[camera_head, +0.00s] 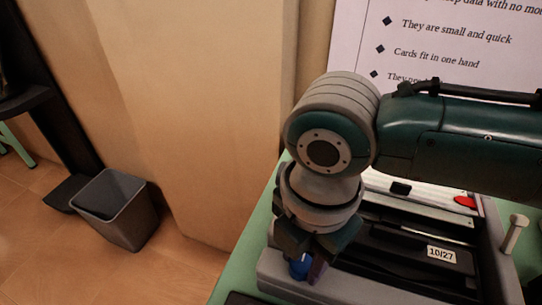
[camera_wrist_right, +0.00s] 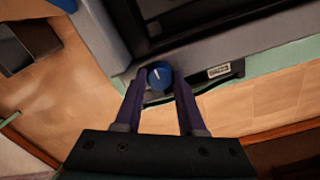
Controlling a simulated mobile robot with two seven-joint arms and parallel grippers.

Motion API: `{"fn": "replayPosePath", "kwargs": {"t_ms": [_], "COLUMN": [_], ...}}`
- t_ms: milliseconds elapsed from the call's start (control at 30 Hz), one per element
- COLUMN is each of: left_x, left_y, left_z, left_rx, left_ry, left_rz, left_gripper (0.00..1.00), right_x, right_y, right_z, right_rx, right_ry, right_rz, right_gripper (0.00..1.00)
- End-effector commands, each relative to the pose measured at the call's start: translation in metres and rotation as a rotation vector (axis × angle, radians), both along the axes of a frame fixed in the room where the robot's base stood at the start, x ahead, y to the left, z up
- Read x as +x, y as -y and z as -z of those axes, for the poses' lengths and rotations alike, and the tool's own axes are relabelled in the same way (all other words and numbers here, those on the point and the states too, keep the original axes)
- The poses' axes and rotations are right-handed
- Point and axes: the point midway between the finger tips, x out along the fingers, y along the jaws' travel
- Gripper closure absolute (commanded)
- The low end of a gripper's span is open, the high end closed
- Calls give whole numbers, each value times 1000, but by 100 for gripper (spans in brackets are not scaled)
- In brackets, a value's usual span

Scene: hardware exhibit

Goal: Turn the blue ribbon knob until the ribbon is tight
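The blue ribbon knob (camera_head: 299,267) sits on the grey front rim of the machine, partly hidden by my right gripper. In the right wrist view the knob (camera_wrist_right: 160,76) is round, with a white pointer line on its face. My right gripper (camera_head: 310,262) points down over it. In that wrist view the purple fingertips of the gripper (camera_wrist_right: 160,84) stand on either side of the knob, very close to it. Whether they touch it I cannot tell. The ribbon itself is not clearly seen. My left gripper is not in view.
The grey machine (camera_head: 335,290) with a dark inside and a "10/27" label (camera_head: 441,254) stands on a green table (camera_head: 235,283). A light lever (camera_head: 514,233) and a red part (camera_head: 465,201) are at its right. A grey bin (camera_head: 118,210) stands on the floor at left.

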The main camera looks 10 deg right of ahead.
Motion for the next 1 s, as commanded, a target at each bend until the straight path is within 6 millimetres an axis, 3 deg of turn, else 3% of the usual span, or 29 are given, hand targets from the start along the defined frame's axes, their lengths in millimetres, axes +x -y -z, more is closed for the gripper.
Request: {"fn": "replayPosePath", "kwargs": {"t_ms": [33, 300, 667, 1000], "left_x": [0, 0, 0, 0], "left_y": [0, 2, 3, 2], "left_z": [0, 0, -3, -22], "left_rx": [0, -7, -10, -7], "left_ry": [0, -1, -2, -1], "left_rz": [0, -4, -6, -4], "left_gripper": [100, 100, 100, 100], "right_x": [0, 0, 0, -1], "right_y": [0, 0, 0, -1], "right_z": [0, 0, -1, -4], "right_rx": [0, 0, 1, 1], "right_ry": [-1, -1, -2, -4], "right_rz": [0, 0, 19, 202], "right_gripper": [72, 100, 100, 100]}}
